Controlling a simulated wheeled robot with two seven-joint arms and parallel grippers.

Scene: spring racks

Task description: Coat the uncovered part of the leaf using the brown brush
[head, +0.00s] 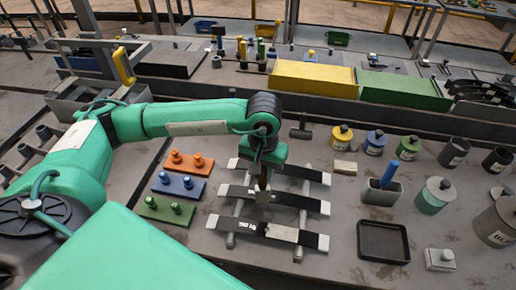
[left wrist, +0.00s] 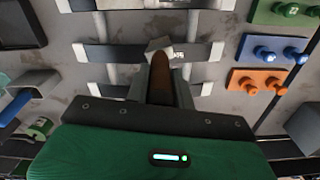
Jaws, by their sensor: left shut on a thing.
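My left gripper (head: 264,166) is shut on the brown brush (head: 263,180) and holds it bristles down over the rack. In the left wrist view the brush handle (left wrist: 160,78) stands between the fingers, and its pale tip overlaps the middle leaf. I cannot tell whether it touches. Three dark leaves with white ends lie across the rack: the back leaf (head: 305,174), the middle leaf (head: 299,201) and the front leaf (head: 250,228). The front leaf shows a pale patch near its middle. The brush and gripper hide part of the middle leaf. My right gripper is not in view.
Orange (head: 188,163), blue (head: 178,187) and green (head: 166,209) plates with pegs lie left of the rack. Right of it are a black tray (head: 383,241), a cup with a blue-handled tool (head: 381,190) and several lidded pots. Yellow (head: 314,80) and green (head: 403,91) boxes stand behind.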

